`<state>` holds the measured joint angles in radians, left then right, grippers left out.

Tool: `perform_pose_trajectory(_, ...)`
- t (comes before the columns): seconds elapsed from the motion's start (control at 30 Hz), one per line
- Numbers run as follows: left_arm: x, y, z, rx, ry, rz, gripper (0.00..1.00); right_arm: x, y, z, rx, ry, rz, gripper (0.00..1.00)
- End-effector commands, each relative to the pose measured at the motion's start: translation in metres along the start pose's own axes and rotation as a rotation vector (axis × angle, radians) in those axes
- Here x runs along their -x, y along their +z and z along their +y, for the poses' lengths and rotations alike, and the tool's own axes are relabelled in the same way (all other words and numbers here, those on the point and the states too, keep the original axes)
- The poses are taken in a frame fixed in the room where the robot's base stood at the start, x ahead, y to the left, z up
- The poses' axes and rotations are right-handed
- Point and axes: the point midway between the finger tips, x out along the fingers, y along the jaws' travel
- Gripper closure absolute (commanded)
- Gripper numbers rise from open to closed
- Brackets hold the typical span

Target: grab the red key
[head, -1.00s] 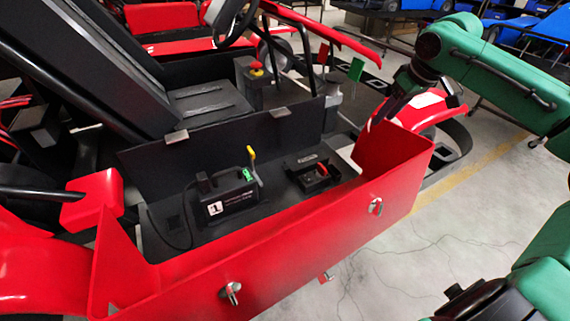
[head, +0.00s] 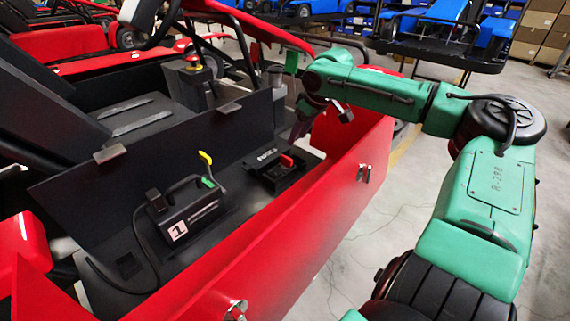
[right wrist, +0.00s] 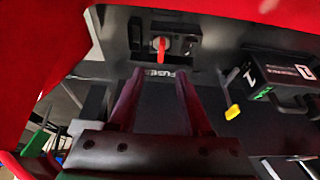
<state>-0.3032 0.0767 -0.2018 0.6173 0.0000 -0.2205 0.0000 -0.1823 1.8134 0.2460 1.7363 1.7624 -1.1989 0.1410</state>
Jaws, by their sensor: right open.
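The red key (head: 286,160) sits upright in a black switch box (head: 272,175) on the floor of the kart's red side compartment. In the right wrist view the red key (right wrist: 161,45) shows above the fingertips, beside lettering that reads FUSE. My right gripper (head: 299,130) hangs over the compartment's far end, above and beyond the key in the head view. Its two fingers (right wrist: 158,82) are apart with nothing between them, and the key lies clear of them. My left gripper is not in view.
The red side panel (head: 280,240) walls the compartment in front, and a black panel (head: 150,150) stands behind. Open floor (head: 370,240) lies to the right.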

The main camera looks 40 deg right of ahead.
Motion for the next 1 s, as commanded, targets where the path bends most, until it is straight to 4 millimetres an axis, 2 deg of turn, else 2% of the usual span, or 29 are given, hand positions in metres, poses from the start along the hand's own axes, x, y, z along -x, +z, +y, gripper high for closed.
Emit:
perform_pose_trajectory(0.1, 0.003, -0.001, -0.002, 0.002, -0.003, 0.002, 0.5, -0.028, 0.002, 0.0, 0.0, 0.002, -0.009, 0.51)
perform_pose_trajectory(0.33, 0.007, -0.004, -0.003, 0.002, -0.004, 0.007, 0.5, -0.054, 0.001, -0.001, 0.0, 0.001, -0.005, 0.51)
perform_pose_trajectory(0.5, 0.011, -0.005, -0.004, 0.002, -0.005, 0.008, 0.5, -0.085, 0.004, -0.003, 0.001, 0.002, -0.006, 0.51)
perform_pose_trajectory(0.63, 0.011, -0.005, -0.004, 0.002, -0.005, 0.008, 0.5, -0.096, 0.003, -0.004, 0.0, 0.001, -0.001, 0.51)
perform_pose_trajectory(0.8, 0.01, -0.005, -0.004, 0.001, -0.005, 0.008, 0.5, -0.097, 0.002, -0.004, -0.001, 0.0, 0.001, 0.51)
perform_pose_trajectory(0.83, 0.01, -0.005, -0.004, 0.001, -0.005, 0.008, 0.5, -0.097, 0.002, -0.004, -0.001, 0.0, 0.001, 0.55)
perform_pose_trajectory(0.93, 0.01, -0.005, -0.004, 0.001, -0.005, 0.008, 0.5, -0.096, 0.002, -0.004, -0.001, 0.0, 0.001, 0.93)
perform_pose_trajectory(0.97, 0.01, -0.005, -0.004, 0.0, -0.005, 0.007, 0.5, -0.096, 0.002, -0.004, -0.001, 0.0, 0.001, 1.0)
perform_pose_trajectory(1.0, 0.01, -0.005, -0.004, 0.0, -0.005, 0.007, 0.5, -0.096, 0.002, -0.004, -0.001, 0.0, 0.001, 1.0)
